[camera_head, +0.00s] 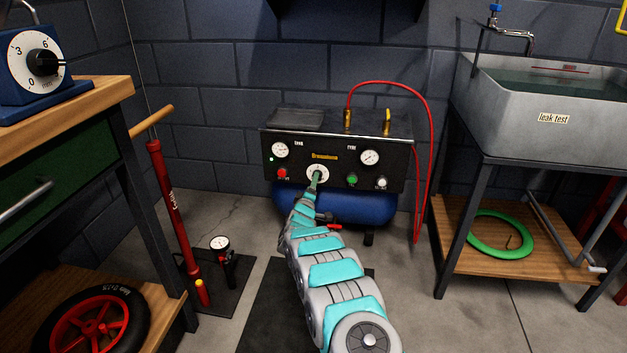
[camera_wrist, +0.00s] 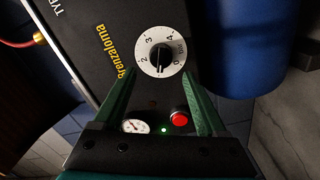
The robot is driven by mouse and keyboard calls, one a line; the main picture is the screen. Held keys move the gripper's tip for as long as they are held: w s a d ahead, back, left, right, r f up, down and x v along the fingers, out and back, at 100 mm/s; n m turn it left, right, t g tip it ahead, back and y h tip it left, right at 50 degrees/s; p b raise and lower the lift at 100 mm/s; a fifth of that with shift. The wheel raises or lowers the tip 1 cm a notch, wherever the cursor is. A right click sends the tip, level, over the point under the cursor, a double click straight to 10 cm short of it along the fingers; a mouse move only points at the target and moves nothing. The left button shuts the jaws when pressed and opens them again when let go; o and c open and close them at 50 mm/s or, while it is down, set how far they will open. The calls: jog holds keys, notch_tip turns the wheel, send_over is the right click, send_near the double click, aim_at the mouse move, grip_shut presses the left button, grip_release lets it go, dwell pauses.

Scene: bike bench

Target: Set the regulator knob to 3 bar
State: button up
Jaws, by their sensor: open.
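The compressor (camera_head: 340,140) stands against the back wall with a dark front panel. Its regulator knob is a black grip on a round white dial; in the wrist view the dial (camera_wrist: 142,72) reads 2, 3, 4, 0 and bar. The knob (camera_wrist: 160,58) lies along the picture's vertical; its marked end is too small to read surely. My gripper (camera_wrist: 158,76) is open, its two green fingers on either side of the dial's lower edge, with nothing between them. In the head view my gripper (camera_head: 316,182) covers part of the dial (camera_head: 318,169).
Beside the knob are a red button (camera_wrist: 179,118), a small gauge (camera_wrist: 134,126) and a green light. A blue tank (camera_head: 350,205) lies under the panel. A red hose (camera_head: 428,130) loops down at right. A workbench (camera_head: 95,95) stands left, a sink (camera_head: 540,105) right.

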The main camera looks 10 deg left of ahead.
jog(key=w, duration=0.4)
jog(key=shift+w+f, duration=0.1)
jog(key=shift+w, duration=0.1)
dwell(0.3)
grip_shut()
dwell(0.6)
